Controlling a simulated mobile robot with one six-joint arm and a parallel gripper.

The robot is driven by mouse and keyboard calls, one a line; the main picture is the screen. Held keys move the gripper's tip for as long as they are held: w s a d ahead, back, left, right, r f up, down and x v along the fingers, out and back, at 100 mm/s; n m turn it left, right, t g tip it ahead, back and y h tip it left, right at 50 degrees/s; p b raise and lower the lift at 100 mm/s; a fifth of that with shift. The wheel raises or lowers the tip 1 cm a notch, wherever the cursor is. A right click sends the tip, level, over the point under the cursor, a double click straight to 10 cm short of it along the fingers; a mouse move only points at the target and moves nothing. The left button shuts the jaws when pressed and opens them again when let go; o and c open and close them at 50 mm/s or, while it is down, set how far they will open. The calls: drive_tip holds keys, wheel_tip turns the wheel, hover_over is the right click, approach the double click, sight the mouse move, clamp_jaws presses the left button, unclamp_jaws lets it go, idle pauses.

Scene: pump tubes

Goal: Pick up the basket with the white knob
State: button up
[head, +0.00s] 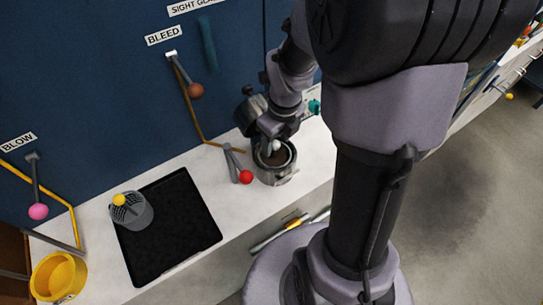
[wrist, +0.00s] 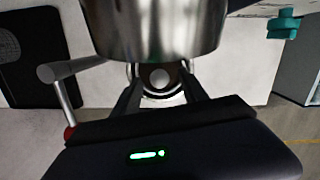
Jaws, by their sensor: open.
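The white knob (wrist: 160,78) shows between the two dark fingers of my gripper (wrist: 161,92) in the wrist view. The fingers are apart, one on each side of the knob; I see no clear contact. In the head view the white knob (head: 276,146) shows at the mouth of a round metal pot (head: 277,176), under my wrist. The basket below this knob is mostly hidden inside the pot. A metal cylinder wall (wrist: 155,35) fills the top middle of the wrist view.
A lever with a red knob (head: 246,177) stands left of the pot. A grey mesh basket with a yellow knob (head: 119,199) stands on a black mat (head: 180,240). A yellow bucket (head: 58,277) is at far left. A blue panel (head: 90,80) rises behind the counter.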

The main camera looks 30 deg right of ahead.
sight(275, 156)
drive_tip(key=shift+w+f, duration=0.2)
drive_tip(key=shift+f, duration=1.05)
drive_tip(key=shift+r, duration=0.15)
drive_tip(key=shift+c, duration=0.9)
clamp_jaws()
